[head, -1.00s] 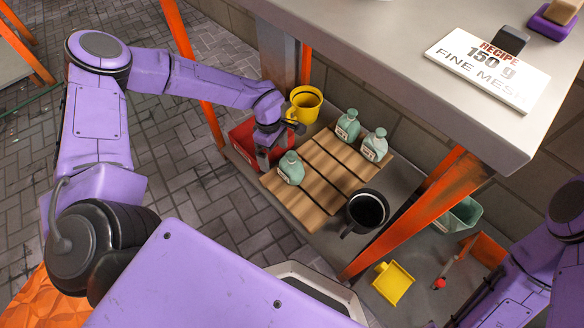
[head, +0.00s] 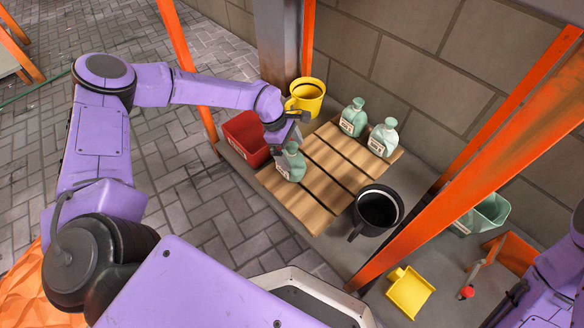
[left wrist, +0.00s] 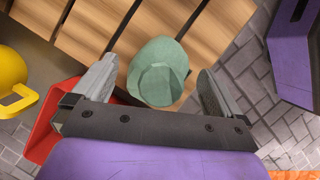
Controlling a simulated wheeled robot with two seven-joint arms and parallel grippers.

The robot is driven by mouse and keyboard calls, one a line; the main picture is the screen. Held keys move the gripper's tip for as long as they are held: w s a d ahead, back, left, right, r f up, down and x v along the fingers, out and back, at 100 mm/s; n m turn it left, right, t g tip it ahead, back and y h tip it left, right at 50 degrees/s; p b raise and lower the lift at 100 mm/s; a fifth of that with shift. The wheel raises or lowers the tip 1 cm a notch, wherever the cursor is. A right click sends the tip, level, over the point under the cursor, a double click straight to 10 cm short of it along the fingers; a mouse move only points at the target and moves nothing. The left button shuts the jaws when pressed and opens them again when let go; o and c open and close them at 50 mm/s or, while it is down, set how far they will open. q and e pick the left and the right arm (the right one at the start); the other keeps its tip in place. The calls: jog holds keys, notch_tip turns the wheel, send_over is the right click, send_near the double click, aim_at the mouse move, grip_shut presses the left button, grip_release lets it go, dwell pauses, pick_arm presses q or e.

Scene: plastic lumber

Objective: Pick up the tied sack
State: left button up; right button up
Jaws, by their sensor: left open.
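Three pale green tied sacks with labels stand on a slatted wooden pallet (head: 325,163). The nearest sack (head: 290,164) is at the pallet's left front. The other two, one sack (head: 353,120) and another sack (head: 383,139), stand at the back. My left gripper (head: 290,132) is open right above the nearest sack. In the left wrist view the top of this sack (left wrist: 158,72) shows between the two spread fingers, not gripped. Its lower part is hidden from above. My right arm shows at the right edge, but its gripper does not.
A red bin (head: 243,137) is close left of the sack, and a yellow bucket (head: 306,97) is behind it. A black pot (head: 378,210) stands at the pallet's right. Orange posts (head: 440,205) rise beside it. A yellow scoop (head: 409,291) lies front right.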

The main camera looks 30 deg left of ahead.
pick_arm(q)
jog(key=shift+d+f, duration=0.1)
jog(key=shift+f, duration=0.2)
jog(key=shift+r, duration=0.15)
grip_shut()
